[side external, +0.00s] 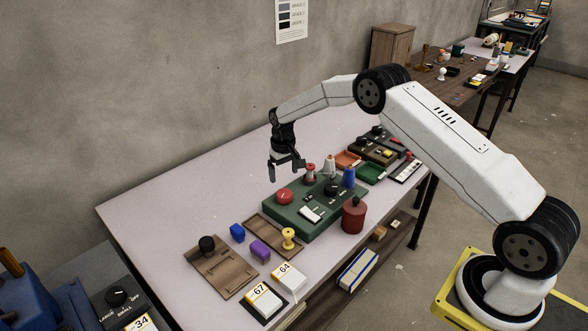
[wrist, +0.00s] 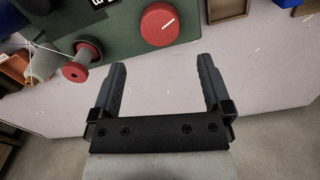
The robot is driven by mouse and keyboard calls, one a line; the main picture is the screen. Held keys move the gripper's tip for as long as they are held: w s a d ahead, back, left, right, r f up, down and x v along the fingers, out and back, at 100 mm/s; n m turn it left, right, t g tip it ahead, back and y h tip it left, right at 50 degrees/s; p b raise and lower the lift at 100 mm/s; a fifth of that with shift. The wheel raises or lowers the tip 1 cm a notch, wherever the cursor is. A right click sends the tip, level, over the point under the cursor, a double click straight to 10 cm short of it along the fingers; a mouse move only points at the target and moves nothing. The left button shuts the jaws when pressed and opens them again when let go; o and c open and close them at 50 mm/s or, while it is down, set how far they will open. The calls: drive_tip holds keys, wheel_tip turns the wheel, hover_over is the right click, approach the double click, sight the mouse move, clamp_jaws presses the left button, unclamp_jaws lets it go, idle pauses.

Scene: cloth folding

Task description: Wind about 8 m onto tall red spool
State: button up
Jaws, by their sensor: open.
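A red spool with red end flanges and a grey middle (side external: 310,173) stands at the back of the green winding machine (side external: 275,212). It also shows in the wrist view (wrist: 81,62), left of my gripper, with a pale thread running towards it. A round red knob (side external: 284,196) with a white mark sits on the machine. In the wrist view the knob (wrist: 159,24) lies beyond my fingertips. My gripper (side external: 286,173) is open and empty, pointing down above the table behind the machine. In the wrist view its two fingers (wrist: 162,66) are wide apart, with nothing between them.
White and blue cones (side external: 348,177) stand by the machine, with a red canister (side external: 353,217) in front. A yellow spool (side external: 288,239), a purple block (side external: 260,251) and number cards (side external: 264,302) lie nearer. The table's back left (side external: 190,205) is clear.

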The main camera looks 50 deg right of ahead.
sight(286, 193)
idle(0.4)
drive_tip(key=n, duration=0.1)
drive_tip(key=n+y, duration=0.1)
drive_tip(key=n, duration=0.1)
drive_tip(key=shift+s+f+t, duration=0.35)
drive_tip(key=shift+s+t, duration=0.05)
drive_tip(key=shift+s+d+f+n+t+y, duration=0.1)
drive_tip(key=shift+s+n+t+y, duration=0.15)
drive_tip(key=shift+n+t+y, duration=0.4)
drive_tip(key=shift+s+d+n+t, duration=0.15)
drive_tip(key=shift+s+d+n, duration=0.05)
drive_tip(key=shift+n, duration=0.45)
drive_tip(key=shift+s+d+n+t, duration=0.1)
drive_tip(key=shift+s+d+n, duration=0.05)
drive_tip(key=shift+n, duration=0.45)
drive_tip(key=shift+s+d+f+n+t, duration=0.1)
drive_tip(key=shift+s+d+n+t, duration=0.2)
drive_tip(key=shift+n, duration=0.25)
drive_tip(key=shift+s+d+n+t, duration=0.15)
drive_tip(key=shift+d+n+t, duration=0.15)
drive_tip(key=shift+n, duration=0.25)
drive_tip(key=shift+f, duration=0.1)
drive_tip(key=shift+x, duration=3.8)
drive_tip(key=shift+a, duration=0.1)
